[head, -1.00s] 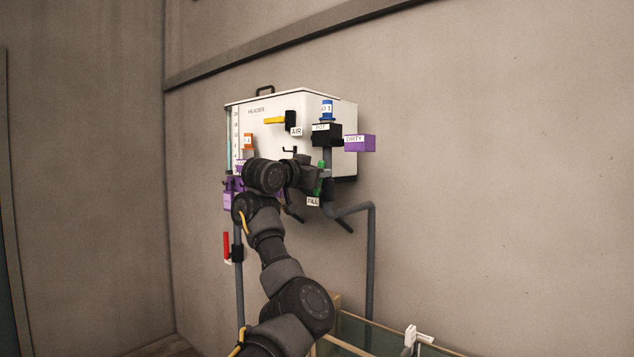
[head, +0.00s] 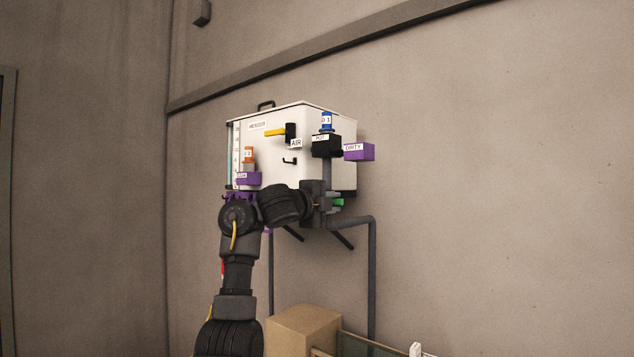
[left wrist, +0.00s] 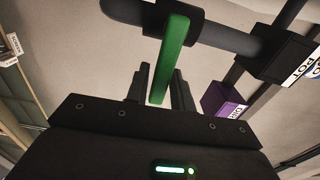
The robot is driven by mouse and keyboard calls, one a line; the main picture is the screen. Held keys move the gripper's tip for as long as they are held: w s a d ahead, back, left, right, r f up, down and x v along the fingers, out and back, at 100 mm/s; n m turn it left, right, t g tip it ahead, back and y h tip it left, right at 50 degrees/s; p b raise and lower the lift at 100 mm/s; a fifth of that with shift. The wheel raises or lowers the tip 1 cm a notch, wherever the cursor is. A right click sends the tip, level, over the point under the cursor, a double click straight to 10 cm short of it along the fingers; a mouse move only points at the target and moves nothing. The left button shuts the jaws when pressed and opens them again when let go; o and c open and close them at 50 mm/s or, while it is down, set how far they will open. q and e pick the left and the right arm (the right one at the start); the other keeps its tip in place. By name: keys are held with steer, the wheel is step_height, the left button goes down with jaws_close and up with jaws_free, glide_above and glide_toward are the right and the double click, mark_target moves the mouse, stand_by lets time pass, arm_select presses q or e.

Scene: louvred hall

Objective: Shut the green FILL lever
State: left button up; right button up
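The green FILL lever (left wrist: 172,60) hangs from a dark fitting on the grey pipe in the left wrist view. Its free end lies between the two fingers of my left gripper (left wrist: 160,92), which look open with narrow gaps beside the lever. In the head view my left gripper (head: 334,203) is under the lower front of the white header tank (head: 267,150). A small piece of the green lever (head: 339,202) shows there at the fingertips; the rest and its label are hidden behind my gripper. My right gripper is out of view.
Above are a yellow AIR lever (head: 275,132), a black POT block (head: 326,146) and a purple DIRTY block (head: 360,152). A grey pipe (head: 372,270) runs down on the right. A cardboard-coloured box (head: 303,330) stands below. The wall to the right is clear.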

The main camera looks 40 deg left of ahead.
arm_select(q)
steer(key=o, duration=0.3)
steer(key=shift+s, duration=0.1)
steer(key=s+b, duration=0.3)
steer(key=s, duration=0.4)
steer(key=shift+w+d, duration=0.15)
steer(key=s+b, duration=0.1)
steer(key=s, duration=0.9)
steer(key=shift+s+d, duration=0.1)
steer(key=shift+s, duration=0.3)
